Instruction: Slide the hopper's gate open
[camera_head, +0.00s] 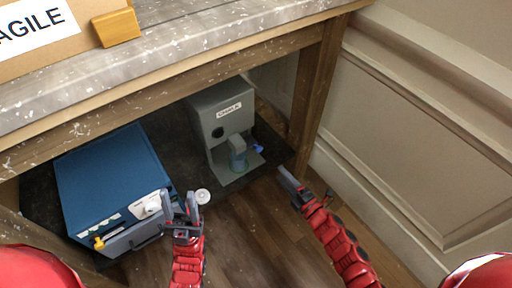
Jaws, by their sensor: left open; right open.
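The hopper appears to be the grey box-shaped dispenser (222,108) with a small white label, standing on the dark shelf under the console. A grey-blue cylindrical part (237,152) is at its lower front. A small blue tab (258,148) sticks out to the right there; I cannot tell whether it belongs to the gate or how far the gate is open. My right gripper (306,186) is open and empty, to the right of and nearer than the blue tab, apart from it. My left gripper (180,206) is open in front of the blue box, left of the hopper.
A blue box-shaped device (110,180) with a grey front and yellow knob sits left on the shelf. A small white round object (202,196) lies beside my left gripper. The console top (190,50) overhangs the hopper; a wooden leg (318,90) stands at right. The wooden floor in front is clear.

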